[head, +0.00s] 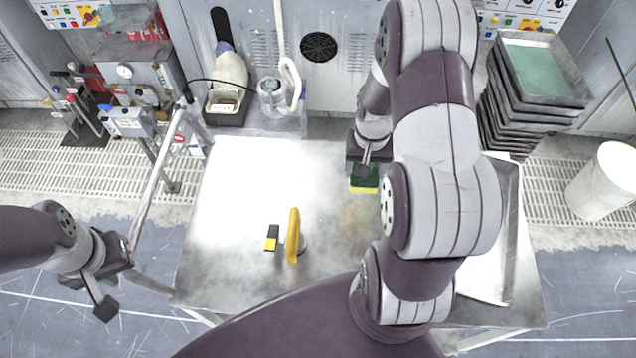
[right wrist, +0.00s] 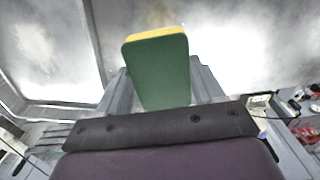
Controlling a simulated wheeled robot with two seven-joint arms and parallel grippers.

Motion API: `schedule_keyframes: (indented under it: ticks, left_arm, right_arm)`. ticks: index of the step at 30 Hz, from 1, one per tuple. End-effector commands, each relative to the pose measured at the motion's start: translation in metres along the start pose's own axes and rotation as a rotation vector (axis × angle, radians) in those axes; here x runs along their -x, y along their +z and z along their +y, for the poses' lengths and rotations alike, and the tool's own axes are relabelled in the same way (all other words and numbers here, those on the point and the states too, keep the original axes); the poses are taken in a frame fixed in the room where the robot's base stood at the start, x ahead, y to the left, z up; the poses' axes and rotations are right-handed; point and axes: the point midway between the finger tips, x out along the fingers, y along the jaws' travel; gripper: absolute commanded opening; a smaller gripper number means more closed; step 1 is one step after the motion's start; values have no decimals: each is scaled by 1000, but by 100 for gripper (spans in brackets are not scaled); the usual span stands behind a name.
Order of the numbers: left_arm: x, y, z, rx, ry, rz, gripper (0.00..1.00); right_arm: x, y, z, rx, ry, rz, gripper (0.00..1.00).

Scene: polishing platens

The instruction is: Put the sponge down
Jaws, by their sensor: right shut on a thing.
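The sponge (head: 364,185) is green with a yellow layer, over the far middle of the metal table (head: 225,205). My right gripper (head: 366,166) is shut on it. In the right wrist view the sponge (right wrist: 160,75) sits between the two grey fingers of the gripper (right wrist: 165,92), its green face towards the camera. I cannot tell whether its yellow side touches the table. My left gripper (head: 104,306) is empty, off the table's left edge, its fingers together.
A yellow-handled tool (head: 293,235) and a small black-and-yellow block (head: 271,238) lie near the table's front middle. A metal tray (head: 508,225) is at the right, partly behind my arm. Stacked trays (head: 530,105) and a white bucket (head: 603,180) stand beyond. The table's left part is clear.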

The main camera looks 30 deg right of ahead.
Motion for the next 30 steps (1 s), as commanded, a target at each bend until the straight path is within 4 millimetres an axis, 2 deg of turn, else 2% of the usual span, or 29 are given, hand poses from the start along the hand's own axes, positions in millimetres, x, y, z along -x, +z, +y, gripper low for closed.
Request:
schedule_keyframes:
  ticks: [6, 9, 12, 14, 21, 30]
  left_arm:
    - [16, -2, 0, 0, 0, 1, 34]
    - [20, -2, 0, 0, 0, 0, 34]
    - [21, -3, 0, 0, 0, 0, 34]
    - [22, -3, 0, 0, 0, 0, 34]
    - [32, -4, 0, 0, 0, 0, 34]
    - [29, -4, 0, 0, 0, 0, 34]
  right_arm:
    - [-35, -19, -59, 6, 1, -5, 39]
    - [-50, -28, -82, 4, 1, -3, 39]
    - [-60, -34, -96, 2, 0, -2, 39]
    - [-64, -35, -100, 0, 1, -3, 39]
    - [-101, -35, -101, -1, 1, -3, 39]
    - [-106, -36, -101, 0, 0, -1, 39]
